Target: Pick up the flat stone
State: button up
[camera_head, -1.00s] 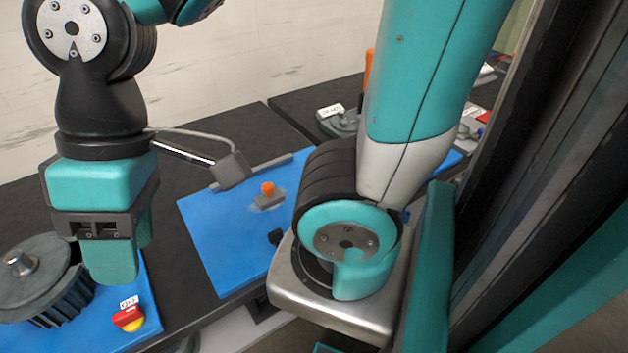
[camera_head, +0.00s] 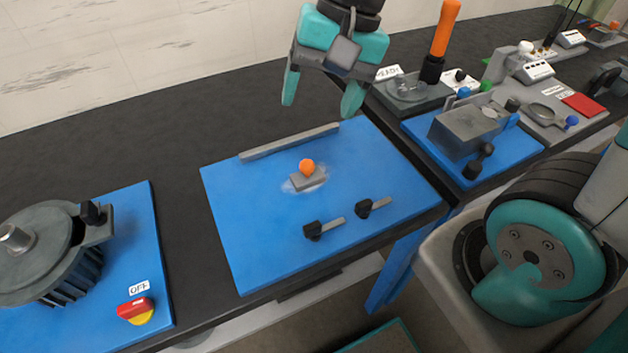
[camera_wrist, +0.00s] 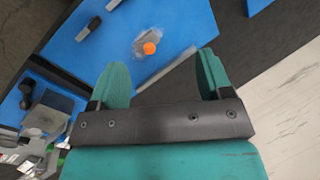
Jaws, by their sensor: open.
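The flat stone (camera_head: 316,181) is a small grey slab with an orange ball on top. It lies near the middle of a blue board (camera_head: 245,255), on a pale smudged patch. The wrist view also shows the slab (camera_wrist: 143,37) and its ball, beyond the fingertips. My gripper (camera_head: 321,103) is open and empty, with its fingers pointing down. It hangs in the air above and behind the stone, near the board's far edge. In the wrist view my gripper (camera_wrist: 160,65) has a wide gap between its green fingers.
A grey bar (camera_head: 290,142) runs along the board's far edge. Two black-knobbed clamps (camera_head: 322,229) (camera_head: 373,207) sit in front of the stone. A round grey machine (camera_head: 40,245) stands left; a vise-like block (camera_head: 463,130) and an orange-handled tool (camera_head: 444,30) stand right.

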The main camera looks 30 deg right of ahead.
aim_at(307, 163)
jog(key=w+d+f+m+b, duration=0.4)
jog(key=w+d+f+m, duration=0.2)
jog(key=w+f+m, duration=0.5)
jog(key=a+f+m, duration=0.1)
jog(key=f, duration=0.2)
jog(key=s+a+f, duration=0.1)
jog(key=f, duration=0.2)
jog(key=a+f+m, duration=0.1)
jog(key=f, duration=0.1)
jog(key=shift+s+f+m+h+p, duration=0.25)
jog(key=shift+f+m+h+p, duration=0.05)
jog(key=shift+f, duration=0.1)
jog(key=shift+s+p+x, duration=0.2)
jog(key=shift+p+x, duration=0.15)
jog(key=shift+x, duration=2.45)
jog(key=c, duration=1.2)
jog(key=shift+o, duration=0.2)
jog(key=shift+a+r, duration=0.1)
jog(key=shift+r, duration=0.05)
notch_tip(307, 163, up, 20)
